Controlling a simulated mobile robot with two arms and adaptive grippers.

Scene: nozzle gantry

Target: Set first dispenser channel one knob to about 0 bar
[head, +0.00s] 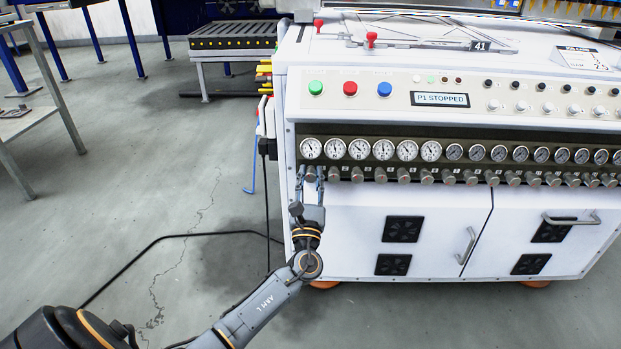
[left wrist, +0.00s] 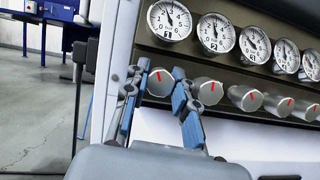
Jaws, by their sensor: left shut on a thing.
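The channel one knob (left wrist: 159,84) is a grey cylinder with a red mark on its face, at the left end of a row of like knobs. My left gripper (left wrist: 158,72) has its two blue-grey fingers on either side of this knob and is shut on it. In the head view the left gripper (head: 310,174) reaches up to the knob from below. The gauge marked 1 (left wrist: 170,20) sits just above the knob; its needle points roughly upward, but the exact reading is too small to tell. My right gripper is not in view.
Neighbouring knobs (left wrist: 206,91) and gauges (left wrist: 216,33) continue closely to the right. Green, red and blue buttons (head: 350,88) and a display reading "P1 STOPPED" (head: 440,99) are above. White cabinet doors (head: 430,220) lie below. The floor (head: 180,200) at left is open, with a cable across it.

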